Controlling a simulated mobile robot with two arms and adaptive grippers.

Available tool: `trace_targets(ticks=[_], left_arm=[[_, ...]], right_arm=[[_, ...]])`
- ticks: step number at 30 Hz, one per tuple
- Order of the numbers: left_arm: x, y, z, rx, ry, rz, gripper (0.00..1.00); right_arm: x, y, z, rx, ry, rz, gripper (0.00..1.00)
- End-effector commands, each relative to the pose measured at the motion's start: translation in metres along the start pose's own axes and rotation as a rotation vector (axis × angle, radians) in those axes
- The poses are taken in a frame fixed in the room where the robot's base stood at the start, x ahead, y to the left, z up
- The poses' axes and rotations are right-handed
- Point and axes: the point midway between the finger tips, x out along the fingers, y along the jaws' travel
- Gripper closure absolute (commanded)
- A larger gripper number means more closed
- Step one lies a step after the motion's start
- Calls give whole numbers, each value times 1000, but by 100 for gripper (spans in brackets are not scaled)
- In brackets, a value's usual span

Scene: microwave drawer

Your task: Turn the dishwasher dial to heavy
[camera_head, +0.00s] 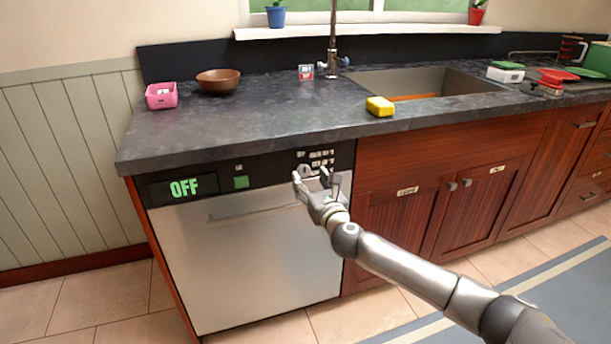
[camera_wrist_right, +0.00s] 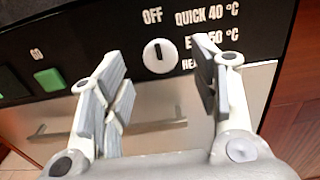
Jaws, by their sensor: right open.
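The dishwasher (camera_head: 265,250) stands under the counter with a black panel along its top. Its display (camera_head: 183,188) reads "OFF" in green. The round white dial (camera_wrist_right: 158,56) shows in the right wrist view, its dark mark upright, with labels "OFF", "QUICK 40 °C", a partly covered "50 °C" line and a partly covered "HE..." line around it. My right gripper (camera_head: 318,176) is open in front of the panel's right part; in the right wrist view its fingers (camera_wrist_right: 160,85) stand left and right of the dial, apart from it. My left gripper is not in view.
A green button (camera_wrist_right: 50,80) labelled "GO" sits left of the dial. The dishwasher handle (camera_head: 255,212) runs below the panel. The countertop (camera_head: 270,110) edge overhangs above. A yellow sponge (camera_head: 380,106) lies near the sink. Wooden cabinets (camera_head: 400,225) adjoin on the right.

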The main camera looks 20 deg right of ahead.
Motion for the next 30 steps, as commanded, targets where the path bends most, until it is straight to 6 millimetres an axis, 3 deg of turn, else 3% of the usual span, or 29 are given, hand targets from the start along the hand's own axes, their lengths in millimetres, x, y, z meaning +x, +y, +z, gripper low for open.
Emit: trace_targets(ticks=[9, 23, 30], left_arm=[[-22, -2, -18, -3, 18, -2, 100], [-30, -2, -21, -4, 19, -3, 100], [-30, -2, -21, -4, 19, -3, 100]], right_arm=[[37, 0, -1, 2, 0, 0, 45], [46, 0, 0, 2, 1, 1, 45], [46, 0, -1, 2, 1, 0, 72]])
